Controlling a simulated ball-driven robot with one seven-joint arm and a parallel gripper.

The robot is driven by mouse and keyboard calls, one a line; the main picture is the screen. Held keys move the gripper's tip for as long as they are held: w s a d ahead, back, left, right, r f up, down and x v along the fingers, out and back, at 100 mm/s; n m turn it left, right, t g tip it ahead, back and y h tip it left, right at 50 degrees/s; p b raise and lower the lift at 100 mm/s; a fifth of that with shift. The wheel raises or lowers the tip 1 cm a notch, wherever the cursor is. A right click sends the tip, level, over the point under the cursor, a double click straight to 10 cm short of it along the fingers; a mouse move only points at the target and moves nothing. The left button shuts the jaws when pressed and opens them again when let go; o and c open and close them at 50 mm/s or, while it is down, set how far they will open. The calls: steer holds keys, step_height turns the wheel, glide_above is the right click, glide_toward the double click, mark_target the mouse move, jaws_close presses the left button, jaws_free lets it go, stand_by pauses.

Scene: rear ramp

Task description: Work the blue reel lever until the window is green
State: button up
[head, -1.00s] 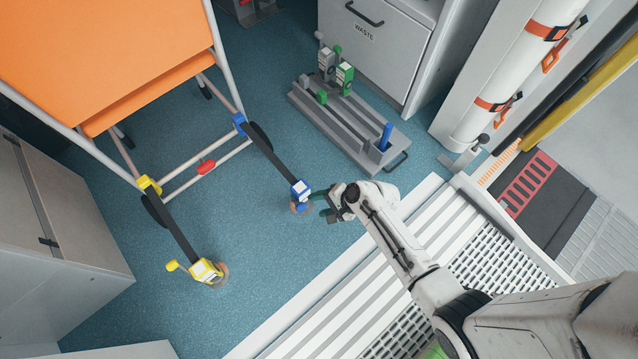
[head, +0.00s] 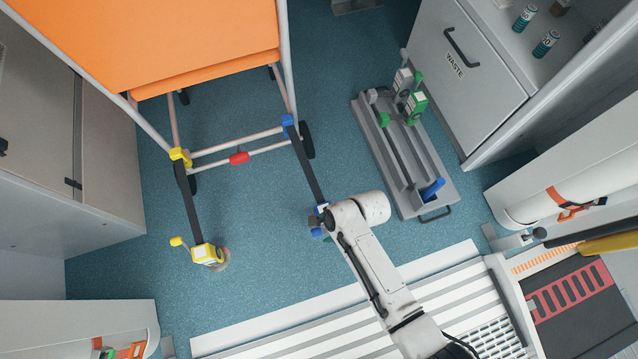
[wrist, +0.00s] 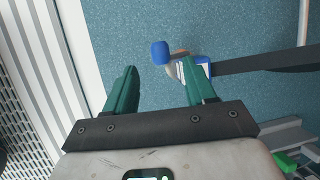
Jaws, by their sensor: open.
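The blue reel (head: 322,208) is at the floor end of a dark strap, largely hidden by my arm in the head view. Its blue lever (wrist: 160,52) shows in the wrist view as a rounded knob, with the white-and-blue reel body (wrist: 190,68) to its right. My gripper (wrist: 160,90) is open and empty. I cannot make out the window's colour.
A yellow reel (head: 207,255) sits on the floor to the left, its strap running to the orange-topped stretcher (head: 210,45). A grey rack (head: 440,200) with green and blue parts stands to the right. The white ramp edge (head: 335,300) lies in front. Blue floor between the reels is clear.

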mark_target(318, 232)
steer(key=b+x, duration=0.4)
steer(key=x, duration=0.5)
steer(key=shift+f+b, duration=0.1)
steer(key=shift+b, duration=0.3)
jaws_close()
